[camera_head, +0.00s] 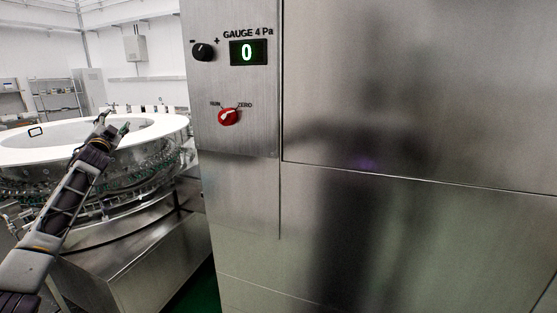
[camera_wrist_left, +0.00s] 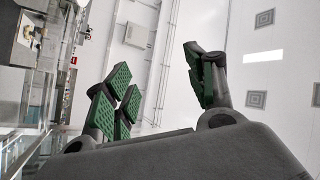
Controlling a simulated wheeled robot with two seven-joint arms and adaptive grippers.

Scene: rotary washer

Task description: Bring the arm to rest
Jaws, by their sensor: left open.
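My left arm reaches in from the lower left of the head view. Its gripper (camera_head: 115,125) is in front of the white ring of the round washer (camera_head: 50,150), apart from the steel panel. In the left wrist view the gripper (camera_wrist_left: 160,92) is open, with green pads spread wide and nothing between them. The panel carries a black knob (camera_head: 203,52), a display (camera_head: 248,53) reading 0 under "GAUGE 4 Pa", and a red knob (camera_head: 228,117) between two labels, the right one "ZERO". My right gripper is not in view.
A tall steel cabinet (camera_head: 420,90) fills the right side, with a blurred dark reflection on it. A steel base (camera_head: 150,260) stands under the washer. A wall box (camera_head: 136,48) and a shelf (camera_head: 55,98) are at the back left. Green floor (camera_head: 196,298) shows at the bottom.

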